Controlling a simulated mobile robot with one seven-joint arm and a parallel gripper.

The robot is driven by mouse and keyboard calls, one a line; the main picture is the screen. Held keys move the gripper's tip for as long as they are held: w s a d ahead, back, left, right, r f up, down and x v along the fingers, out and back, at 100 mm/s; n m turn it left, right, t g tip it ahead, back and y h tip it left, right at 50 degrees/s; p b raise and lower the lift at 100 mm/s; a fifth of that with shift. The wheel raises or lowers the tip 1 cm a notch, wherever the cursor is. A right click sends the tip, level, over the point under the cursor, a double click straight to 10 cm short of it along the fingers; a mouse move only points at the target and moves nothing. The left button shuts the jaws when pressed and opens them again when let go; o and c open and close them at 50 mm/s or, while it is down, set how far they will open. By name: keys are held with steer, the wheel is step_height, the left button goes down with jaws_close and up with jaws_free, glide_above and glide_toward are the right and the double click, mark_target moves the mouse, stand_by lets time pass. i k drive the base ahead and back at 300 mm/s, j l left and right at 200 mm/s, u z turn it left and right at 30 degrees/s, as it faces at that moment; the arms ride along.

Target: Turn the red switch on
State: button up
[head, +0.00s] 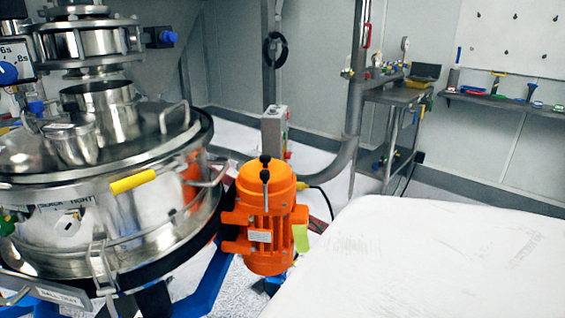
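A grey control box (274,132) is mounted on a post behind the orange motor. Small red and green parts show along its right edge, with a red part (288,155) low on that side. The box is seen at an angle, so I cannot tell whether this red part is the switch or what position it is in. My gripper is not in view.
The steel sifter (110,215) fills the left side, with the orange motor (265,222) on its right side. A steel cart (395,100) stands at the back right, near a wall shelf (500,101). A large white surface (440,260) fills the lower right.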

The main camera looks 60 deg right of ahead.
mark_target(287, 154)
steer(key=k+l+z, duration=0.1)
steer(key=k+z, duration=0.35)
steer(key=j+z, duration=0.1)
steer(key=z, duration=1.2)
steer(key=j, duration=0.5)
steer(key=k+j+z, duration=0.15)
steer(key=j, duration=0.3)
steer(key=i+l+z, duration=0.15)
steer(key=i+l, duration=1.8)
